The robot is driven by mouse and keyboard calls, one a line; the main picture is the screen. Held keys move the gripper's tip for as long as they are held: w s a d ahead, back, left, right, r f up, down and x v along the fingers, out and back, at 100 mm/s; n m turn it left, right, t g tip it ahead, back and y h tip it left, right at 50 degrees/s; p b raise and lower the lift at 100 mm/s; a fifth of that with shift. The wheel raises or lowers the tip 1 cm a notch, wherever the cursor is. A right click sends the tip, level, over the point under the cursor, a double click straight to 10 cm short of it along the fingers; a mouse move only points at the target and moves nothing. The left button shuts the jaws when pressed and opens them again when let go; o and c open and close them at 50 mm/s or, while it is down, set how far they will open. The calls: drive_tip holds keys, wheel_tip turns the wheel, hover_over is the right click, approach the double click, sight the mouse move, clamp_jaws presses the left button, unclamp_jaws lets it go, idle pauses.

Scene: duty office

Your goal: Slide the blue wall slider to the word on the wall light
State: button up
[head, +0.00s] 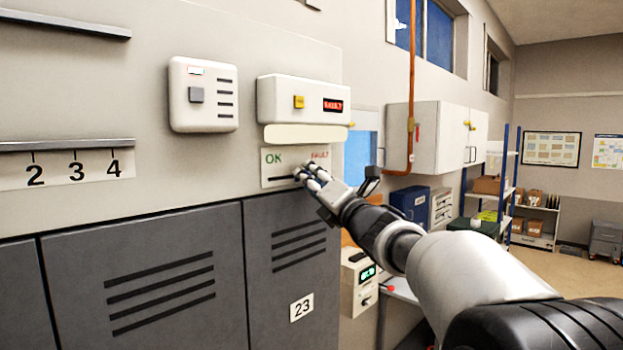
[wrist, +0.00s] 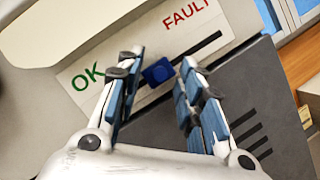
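The wall light (head: 303,101) is a white box with a yellow square and a dark display showing red letters that look like FAULT. Below it, a pale panel (head: 272,174) carries a green OK at left, a red FAULT at right and a dark slot. In the wrist view the blue slider (wrist: 158,71) sits on the slot between the two words; the slot's left part is hidden by a finger. My gripper (head: 308,172) is at the panel. In the wrist view my gripper (wrist: 160,66) is open, its fingers either side of the slider, with gaps showing. The slider is hidden in the head view.
Dark grey lockers (head: 140,285) stand under the panel. A white wall box (head: 203,95) with a grey button is to the left. A cream ledge (head: 305,134) sits just above the panel. White cabinets (head: 437,137) and an orange pipe (head: 411,80) are to the right.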

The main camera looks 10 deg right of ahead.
drive_tip(key=shift+c, duration=0.6)
clamp_jaws()
